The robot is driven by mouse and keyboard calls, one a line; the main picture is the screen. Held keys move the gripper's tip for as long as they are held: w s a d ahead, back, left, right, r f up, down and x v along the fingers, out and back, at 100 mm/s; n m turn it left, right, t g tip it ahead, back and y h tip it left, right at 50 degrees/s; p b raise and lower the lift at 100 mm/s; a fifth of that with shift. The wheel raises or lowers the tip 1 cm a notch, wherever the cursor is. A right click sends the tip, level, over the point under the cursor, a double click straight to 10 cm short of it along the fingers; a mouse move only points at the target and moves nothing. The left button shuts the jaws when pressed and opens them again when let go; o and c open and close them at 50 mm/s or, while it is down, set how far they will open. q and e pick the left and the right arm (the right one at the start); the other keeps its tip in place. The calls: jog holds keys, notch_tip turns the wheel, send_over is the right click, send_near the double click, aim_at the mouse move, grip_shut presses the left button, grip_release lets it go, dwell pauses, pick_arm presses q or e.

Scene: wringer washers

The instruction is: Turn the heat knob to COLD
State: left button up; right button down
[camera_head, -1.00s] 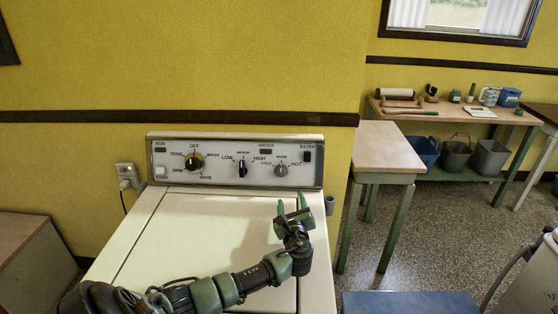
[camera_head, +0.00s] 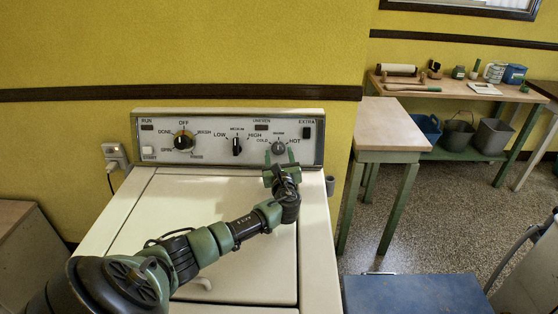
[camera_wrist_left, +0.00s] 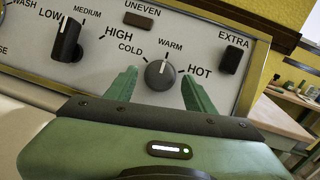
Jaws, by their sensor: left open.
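The heat knob (camera_head: 279,148) is a round grey dial at the right of the washer's control panel (camera_head: 215,157), marked COLD, WARM and HOT. In the left wrist view the heat knob (camera_wrist_left: 160,74) has its white mark pointing up, slightly right, towards WARM. My left gripper (camera_head: 279,156) is open just in front of the panel. In the left wrist view its green fingers (camera_wrist_left: 160,85) stand on either side of the knob, apart from it. I cannot tell how deep they reach. My right gripper does not show.
The black level knob (camera_wrist_left: 68,42) is left of the heat knob, and the EXTRA switch (camera_wrist_left: 234,59) is to its right. The washer's cream lid (camera_head: 215,235) lies under my arm. A wooden table (camera_head: 390,130) and a blue seat (camera_head: 415,295) stand at the right.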

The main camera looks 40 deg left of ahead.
pick_arm(q)
jog(key=shift+r, duration=0.1)
jog(key=c, duration=1)
grip_shut()
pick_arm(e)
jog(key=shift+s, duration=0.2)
